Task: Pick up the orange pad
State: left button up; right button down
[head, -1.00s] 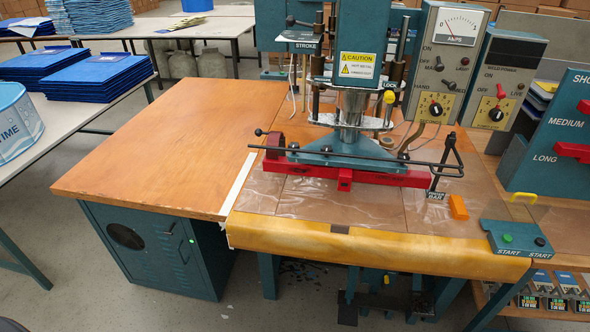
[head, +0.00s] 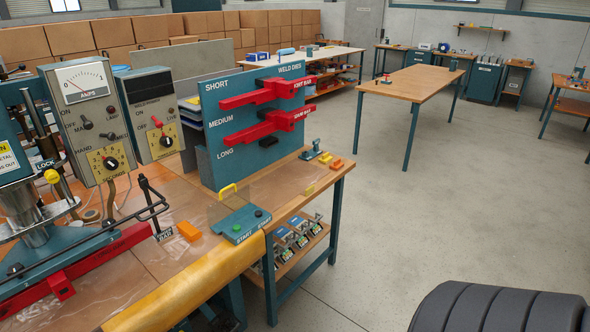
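An orange pad (head: 188,231), a small block, lies on the welding machine's table beside the black bar stand and left of the teal START button box (head: 240,224). Neither of my grippers is in view.
The welding machine (head: 35,215) fills the left.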

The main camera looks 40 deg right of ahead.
aim_at(337, 165)
jog(key=z, duration=1.7)
